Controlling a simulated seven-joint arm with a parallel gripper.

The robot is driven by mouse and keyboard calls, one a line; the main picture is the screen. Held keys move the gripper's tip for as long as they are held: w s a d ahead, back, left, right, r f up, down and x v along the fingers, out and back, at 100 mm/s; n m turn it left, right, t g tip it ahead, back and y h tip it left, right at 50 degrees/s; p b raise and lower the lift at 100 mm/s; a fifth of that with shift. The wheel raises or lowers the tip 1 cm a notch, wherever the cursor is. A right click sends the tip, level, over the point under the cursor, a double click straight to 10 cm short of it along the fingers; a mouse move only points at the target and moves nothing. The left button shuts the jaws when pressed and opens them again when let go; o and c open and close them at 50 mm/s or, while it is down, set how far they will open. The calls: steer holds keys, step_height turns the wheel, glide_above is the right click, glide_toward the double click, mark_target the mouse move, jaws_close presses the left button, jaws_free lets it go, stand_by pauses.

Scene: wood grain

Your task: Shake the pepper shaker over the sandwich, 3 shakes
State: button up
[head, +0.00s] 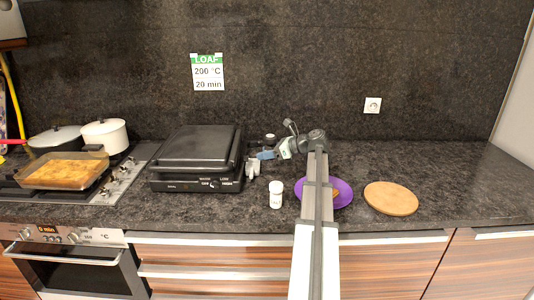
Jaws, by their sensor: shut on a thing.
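My gripper (253,168) hangs left of my wrist, in front of the grill's right side. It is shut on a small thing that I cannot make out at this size. A white shaker (276,194) stands upright on the counter, apart from the gripper; I cannot read its label. A small dark-topped container (270,138) shows behind the wrist; I cannot tell whether it is a shaker. A purple plate (344,200) lies right of the white shaker. A brown piece of the sandwich (336,193) shows on it; my arm hides the rest.
A black contact grill (197,158) stands left of the gripper. A round wooden board (391,198) lies right of the plate. A baking dish (63,172) and pots (104,134) are on the stove at far left. The counter's right end is clear.

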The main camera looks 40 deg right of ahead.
mark_target(267, 140)
steer(key=shift+r, duration=0.15)
steer(key=shift+r, duration=1.1)
steer(key=shift+r, duration=1.25)
